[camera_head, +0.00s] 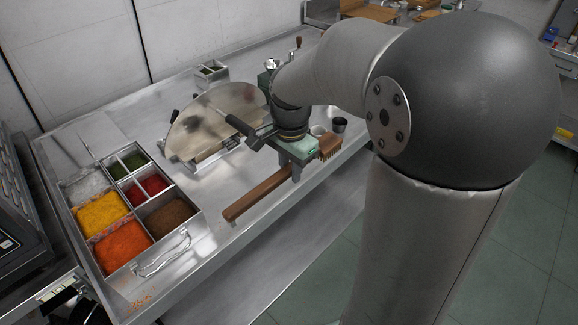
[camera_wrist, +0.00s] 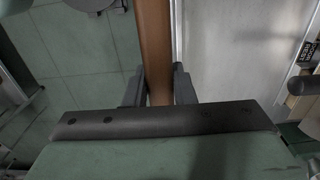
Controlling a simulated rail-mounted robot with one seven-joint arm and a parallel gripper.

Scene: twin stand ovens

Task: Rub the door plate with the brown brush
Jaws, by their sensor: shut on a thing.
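The brown brush (camera_head: 256,197) has a long wooden handle and a bristled head at its right end in the head view. My gripper (camera_head: 297,174) is shut on the handle between its two ends. The wrist view shows the handle (camera_wrist: 153,40) running between both fingers. The brush is over the counter's front edge; I cannot tell its height. The door plate (camera_head: 233,103) is a pale, rounded metal plate with dark smudges, tilted on the counter behind and left of my gripper. A black-handled bar sticks out at its right side. The brush is apart from the plate.
A metal tray (camera_head: 157,257) with several compartments of coloured toppings stands at the front left. Small dark cups (camera_head: 339,124) stand right of the gripper, and a small herb container (camera_head: 211,73) stands behind the plate. The counter (camera_head: 205,190) is clear between tray and plate.

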